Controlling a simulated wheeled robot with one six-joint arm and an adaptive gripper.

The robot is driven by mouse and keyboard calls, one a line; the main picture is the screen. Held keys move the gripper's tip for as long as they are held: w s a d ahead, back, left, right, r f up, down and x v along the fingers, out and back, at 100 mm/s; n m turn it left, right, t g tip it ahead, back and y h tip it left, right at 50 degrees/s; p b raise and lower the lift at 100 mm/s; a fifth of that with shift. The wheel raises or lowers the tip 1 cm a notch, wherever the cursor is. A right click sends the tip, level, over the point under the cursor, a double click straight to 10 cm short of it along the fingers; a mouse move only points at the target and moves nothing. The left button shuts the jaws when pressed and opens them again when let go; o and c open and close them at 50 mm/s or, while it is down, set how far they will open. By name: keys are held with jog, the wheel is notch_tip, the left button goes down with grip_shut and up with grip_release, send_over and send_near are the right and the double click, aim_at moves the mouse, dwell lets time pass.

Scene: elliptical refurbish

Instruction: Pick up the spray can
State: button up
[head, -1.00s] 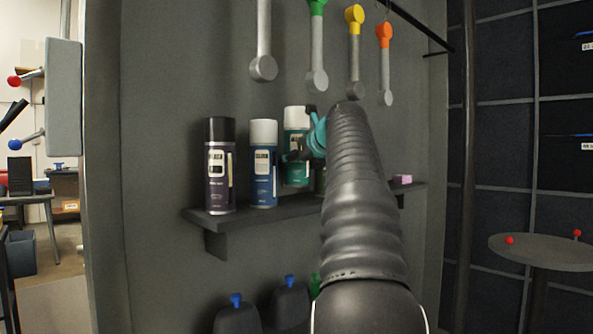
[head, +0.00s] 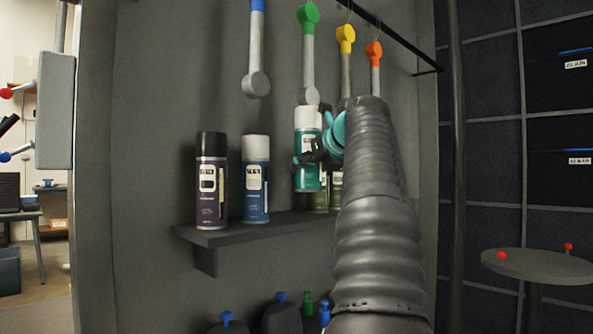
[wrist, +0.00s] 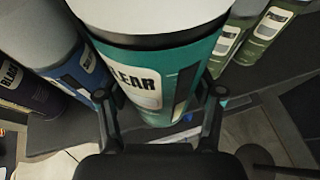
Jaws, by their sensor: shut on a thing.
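A teal spray can (head: 307,172) with a white cap is held upright, its base raised above the shelf (head: 225,236). My gripper (head: 313,156) is shut on it from the right side in the head view. In the wrist view the teal can (wrist: 195,62) fills the middle, with one finger of my gripper (wrist: 162,108) on each side. On the shelf stand a purple can with a black cap (head: 211,190) and a blue can with a white cap (head: 256,190). An olive-green can (head: 335,190) is partly hidden behind my gripper and arm.
Grey handles with blue, green (head: 308,55), yellow and orange ends hang from a bar above the shelf. Dark objects with blue tops (head: 282,312) sit below it. A round table with red knobs (head: 540,266) stands at the right.

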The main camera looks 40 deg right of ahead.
jog(key=s+d, duration=0.1)
jog(key=s, duration=1.1)
jog(key=shift+s, duration=0.4)
jog(key=o, duration=0.4)
jog(key=shift+c, duration=0.2)
jog(key=c, duration=0.8)
jog(key=shift+o, duration=0.2)
